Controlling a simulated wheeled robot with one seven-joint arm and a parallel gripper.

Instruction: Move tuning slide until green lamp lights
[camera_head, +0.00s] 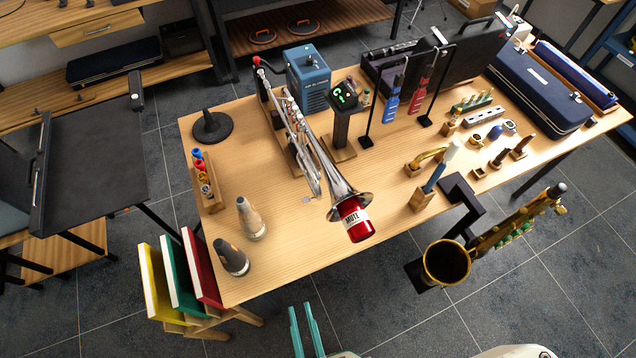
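A silver trumpet (298,128) lies across a wooden stand on the table, its bell towards me with a red mute (356,222) in it. The tuning slide (316,188) appears to be the silver bend left of the bell; how far it is drawn out is too small to tell. A dark box on a post (344,95) stands right of the trumpet and shows a bright green mark; I cannot tell if this is the green lamp. My gripper (301,308), with two teal fingers, is at the bottom, off the table's front edge, open and empty, apart from the trumpet.
A blue air blower (308,72) stands behind the trumpet. Two cone-shaped mutes (250,218) stand at the front left, near coloured boards (180,275). A saxophone (490,245) on a stand is at the front right. Bare table (290,250) lies left of the red mute.

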